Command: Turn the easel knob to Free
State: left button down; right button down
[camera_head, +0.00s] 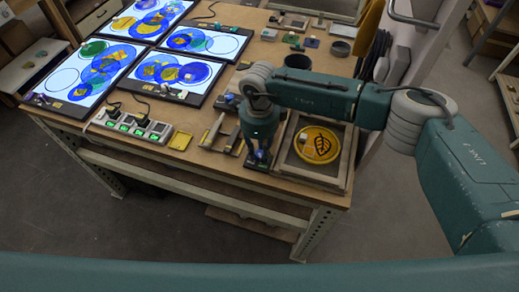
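My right gripper (259,158) points down at the front edge of the table, at the left side of a grey frame (346,168). A round yellow disc (317,144) with a dark leaf drawing lies in this frame. A small pale-blue spot shows between the fingertips, too small to name. I cannot make out the easel knob or any Free marking; the gripper may hide it. Whether the fingers are open or shut on something does not show clearly. My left gripper is not in view.
Lit panels (84,72) with coloured circles fill the table's left side. A dark cup (298,62) stands behind my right arm. Shelving stands at left.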

jog(key=m+b, duration=0.2)
jog(key=b, duration=0.1)
jog(key=shift+w+f+m, duration=0.1)
jog(key=shift+f+m, duration=0.1)
jog(key=shift+m, duration=0.1)
jog(key=m+b, duration=0.4)
jog(key=shift+m, duration=0.3)
jog(key=m+b, duration=0.3)
jog(key=shift+r+m, duration=0.1)
jog(key=shift+m, duration=0.2)
jog(key=shift+r+m+b, duration=0.1)
jog(key=shift+m+b, duration=0.4)
jog(key=shift+m, duration=0.1)
jog(key=c, duration=1.5)
grip_release()
